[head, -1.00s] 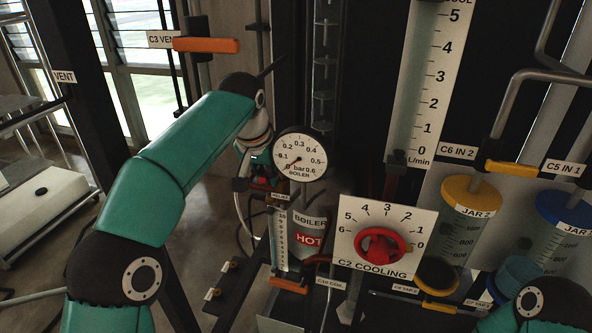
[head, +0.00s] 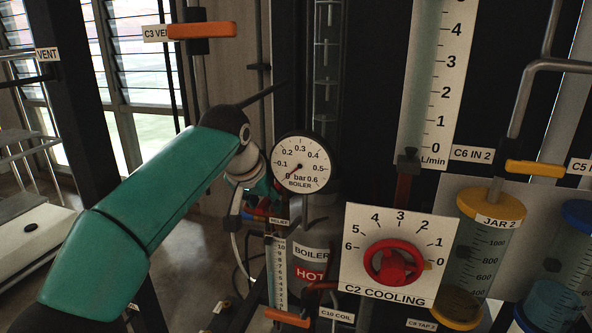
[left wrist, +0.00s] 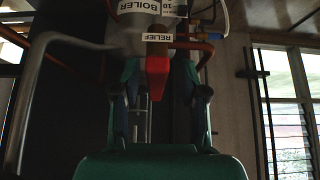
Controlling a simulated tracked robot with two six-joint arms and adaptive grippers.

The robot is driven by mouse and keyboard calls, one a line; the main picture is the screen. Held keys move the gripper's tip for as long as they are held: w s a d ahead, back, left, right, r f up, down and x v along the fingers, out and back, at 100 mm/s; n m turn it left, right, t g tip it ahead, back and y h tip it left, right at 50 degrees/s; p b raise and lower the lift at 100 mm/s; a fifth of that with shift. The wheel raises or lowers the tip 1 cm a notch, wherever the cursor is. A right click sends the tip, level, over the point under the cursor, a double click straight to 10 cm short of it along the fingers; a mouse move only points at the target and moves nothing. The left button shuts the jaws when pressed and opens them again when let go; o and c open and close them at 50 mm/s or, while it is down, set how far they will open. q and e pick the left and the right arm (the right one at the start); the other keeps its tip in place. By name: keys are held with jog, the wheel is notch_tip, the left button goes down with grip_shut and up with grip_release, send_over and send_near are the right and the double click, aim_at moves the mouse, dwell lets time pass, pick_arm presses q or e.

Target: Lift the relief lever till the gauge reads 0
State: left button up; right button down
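The red relief lever (left wrist: 157,76) hangs below its RELIEF label (left wrist: 157,38) in the left wrist view. My left gripper (left wrist: 164,92) is open, with one finger on each side of the lever and a visible gap to both. In the head view my left gripper (head: 262,198) is at the relief fitting beside the boiler, partly hidden by its own wrist. The round boiler gauge (head: 303,150) has its needle pointing lower left, below the 0.1 mark; the exact reading is hard to tell. My right gripper is not in view.
The C2 COOLING panel (head: 360,222) with its red knob stands right of the boiler (head: 312,252). The orange C3 VENT handle (head: 202,30) is above my left arm. A BOILER-labelled body and copper pipes (left wrist: 190,43) crowd the lever. JAR 2 (head: 482,255) stands at the right.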

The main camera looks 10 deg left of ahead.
pick_arm(q)
jog(key=shift+s+r, duration=0.1)
jog(key=shift+s, duration=0.1)
jog(key=shift+s+a+r, duration=0.2)
jog(key=shift+s+r, duration=0.85)
jog(key=shift+s, duration=0.3)
jog(key=shift+s+a+r, duration=0.2)
jog(key=shift+s+r, duration=0.85)
jog(key=shift+s, duration=0.25)
jog(key=v, duration=1.1)
jog(key=shift+r, duration=0.3)
jog(key=shift+s+a, duration=0.1)
